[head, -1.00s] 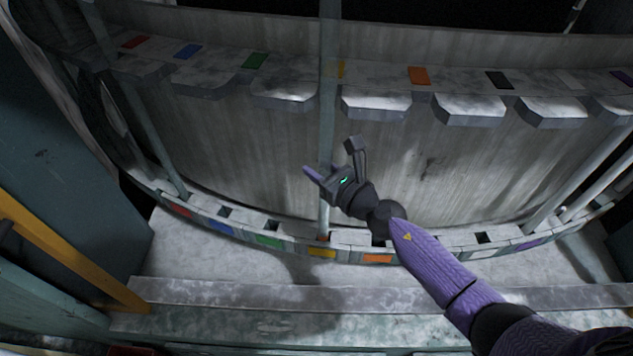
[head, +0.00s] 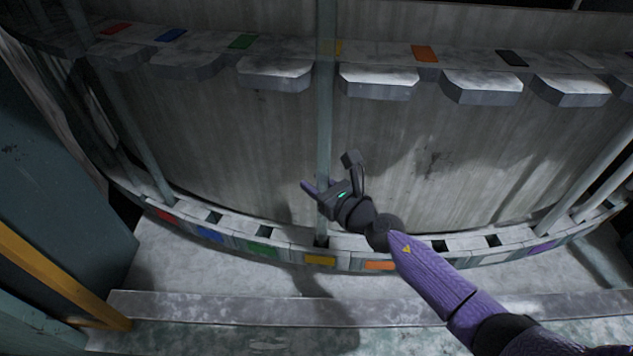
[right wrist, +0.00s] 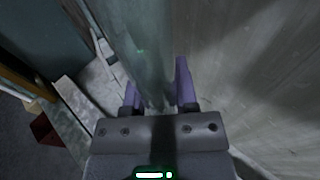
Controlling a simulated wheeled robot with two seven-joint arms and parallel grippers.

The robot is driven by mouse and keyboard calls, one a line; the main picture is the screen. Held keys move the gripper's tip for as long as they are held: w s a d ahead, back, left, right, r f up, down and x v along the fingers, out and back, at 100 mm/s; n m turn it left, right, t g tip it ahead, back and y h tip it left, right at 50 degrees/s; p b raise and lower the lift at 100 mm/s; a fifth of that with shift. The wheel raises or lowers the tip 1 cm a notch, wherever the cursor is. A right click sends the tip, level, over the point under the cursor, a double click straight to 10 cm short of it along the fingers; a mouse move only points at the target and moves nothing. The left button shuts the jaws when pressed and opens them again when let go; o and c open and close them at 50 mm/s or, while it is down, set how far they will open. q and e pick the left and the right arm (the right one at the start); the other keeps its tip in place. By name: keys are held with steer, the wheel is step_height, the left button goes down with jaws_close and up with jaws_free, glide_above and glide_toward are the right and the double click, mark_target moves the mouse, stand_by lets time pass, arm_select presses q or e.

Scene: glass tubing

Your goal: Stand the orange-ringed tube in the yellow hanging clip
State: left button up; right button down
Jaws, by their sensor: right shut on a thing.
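A long pale glass tube (head: 324,120) stands nearly upright in the head view. My right gripper (head: 330,175) is shut on it partway up; it also shows between the purple fingers in the right wrist view (right wrist: 146,50). No orange ring can be made out on it. Its upper part crosses in front of the yellow mark (head: 338,47) on the upper shelf, in the gap between two grey tabs. Its lower end meets the lower rail just above the yellow label (head: 320,260); I cannot tell whether it is in the slot there. My left gripper is not in view.
The curved lower rail (head: 350,260) has square slots and coloured labels, including an orange label (head: 380,266) beside the yellow one. Another tube (head: 140,130) stands at the left above red. More tubes (head: 590,180) stand at the right. A yellow bar (head: 50,275) is at lower left.

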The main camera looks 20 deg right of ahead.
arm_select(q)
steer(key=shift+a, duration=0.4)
